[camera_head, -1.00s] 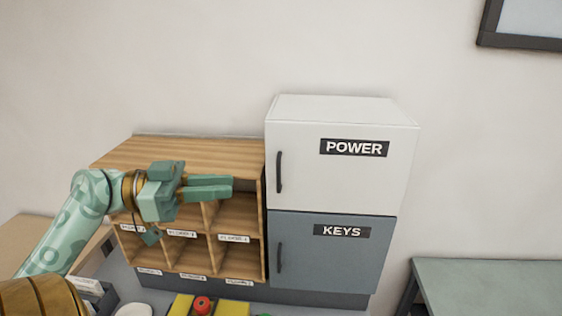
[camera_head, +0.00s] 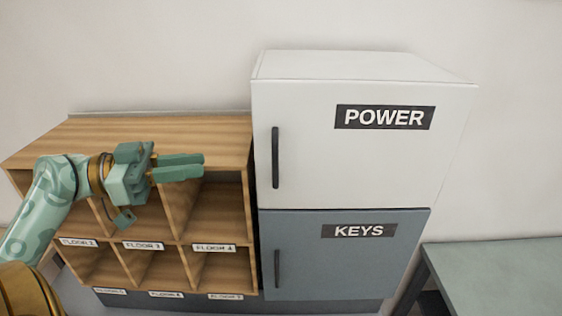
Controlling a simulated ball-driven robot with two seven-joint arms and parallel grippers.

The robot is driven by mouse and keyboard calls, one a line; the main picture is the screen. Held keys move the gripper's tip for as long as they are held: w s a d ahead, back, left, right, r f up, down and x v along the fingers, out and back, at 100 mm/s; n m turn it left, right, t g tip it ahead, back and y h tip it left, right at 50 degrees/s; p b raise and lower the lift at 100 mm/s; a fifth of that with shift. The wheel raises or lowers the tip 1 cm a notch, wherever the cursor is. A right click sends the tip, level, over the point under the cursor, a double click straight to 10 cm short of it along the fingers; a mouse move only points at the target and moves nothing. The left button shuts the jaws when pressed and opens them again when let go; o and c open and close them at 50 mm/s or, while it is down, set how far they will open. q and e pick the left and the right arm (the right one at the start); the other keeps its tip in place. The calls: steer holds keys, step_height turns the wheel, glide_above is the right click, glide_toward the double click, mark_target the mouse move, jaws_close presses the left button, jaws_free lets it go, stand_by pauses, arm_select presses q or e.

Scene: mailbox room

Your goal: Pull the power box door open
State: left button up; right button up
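The white power box (camera_head: 310,120) has a shut door with a black POWER label (camera_head: 385,117). Its dark upright handle (camera_head: 275,158) is near the door's left edge. My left gripper (camera_head: 203,167) is to the left of the handle, in front of the wooden shelf, with its fingers pointing right toward the handle. A clear gap separates the fingertips from the handle, and nothing shows in the gripper. The two fingers overlap in this view, so their opening is unclear. My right gripper is out of view.
Below the power box is the blue-grey keys box (camera_head: 340,270), shut, with its own handle (camera_head: 277,268). The wooden pigeonhole shelf (camera_head: 170,133) adjoins both boxes on the left. A grey-green table (camera_head: 500,265) stands at the right.

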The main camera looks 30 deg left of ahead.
mark_target(285, 157)
arm_select(q)
steer(key=p+x, duration=0.6)
steer(key=x, duration=0.9)
steer(key=shift+w+p, duration=0.3)
steer(key=shift+w+d+f, duration=0.15)
steer(key=shift+w+d, duration=0.15)
steer(key=shift+d, duration=0.05)
jaws_close()
